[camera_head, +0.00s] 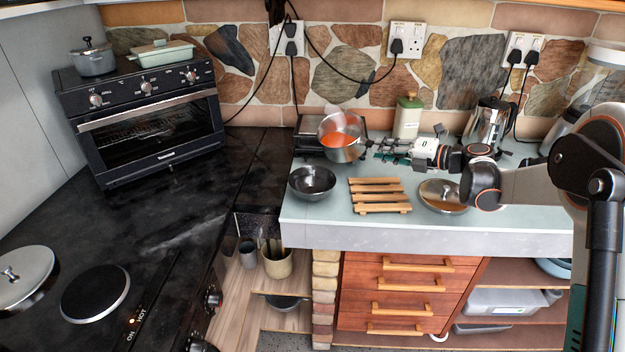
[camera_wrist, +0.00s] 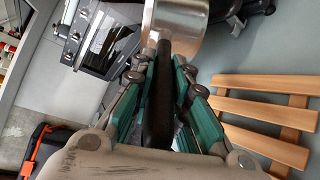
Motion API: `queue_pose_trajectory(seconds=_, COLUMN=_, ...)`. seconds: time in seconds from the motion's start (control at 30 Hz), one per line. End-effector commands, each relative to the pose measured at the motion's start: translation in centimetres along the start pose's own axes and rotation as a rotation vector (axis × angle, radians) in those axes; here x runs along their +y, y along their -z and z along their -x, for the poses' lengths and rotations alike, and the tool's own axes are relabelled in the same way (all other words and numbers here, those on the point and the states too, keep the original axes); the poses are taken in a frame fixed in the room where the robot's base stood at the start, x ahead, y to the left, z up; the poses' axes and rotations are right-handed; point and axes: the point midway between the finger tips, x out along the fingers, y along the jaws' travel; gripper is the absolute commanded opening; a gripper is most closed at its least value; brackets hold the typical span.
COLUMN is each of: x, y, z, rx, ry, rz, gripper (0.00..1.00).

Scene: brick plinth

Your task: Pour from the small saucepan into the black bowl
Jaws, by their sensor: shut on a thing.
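The small saucepan (camera_head: 343,152) is silver metal with orange-red contents showing inside. It appears held up off the counter and tipped somewhat, up and to the right of the bowl in the head view. My gripper (camera_head: 378,149) is shut on its dark handle. In the wrist view the green pads of my gripper (camera_wrist: 160,95) close on both sides of the black handle, and the metal side of the saucepan (camera_wrist: 176,24) shows beyond. The black bowl (camera_head: 312,188) stands upright on the counter, with no contents visible. I see no stream between saucepan and bowl.
A slatted wooden trivet (camera_head: 380,196) lies right of the bowl, with a silver lid (camera_head: 442,196) beyond it. A dark appliance (camera_head: 305,132) stands behind the saucepan. A green-topped jar (camera_head: 408,117) and a glass kettle (camera_head: 486,124) stand at the back. The counter's front edge is close to the bowl.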

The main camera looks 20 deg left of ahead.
Motion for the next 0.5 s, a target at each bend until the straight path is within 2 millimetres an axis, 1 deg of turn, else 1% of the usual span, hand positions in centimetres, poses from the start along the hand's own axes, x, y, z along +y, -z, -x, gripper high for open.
queue_pose_trajectory(seconds=0.5, x=0.08, y=0.9, z=-0.16, rx=-0.012, ry=0.01, rz=0.067, gripper=0.0)
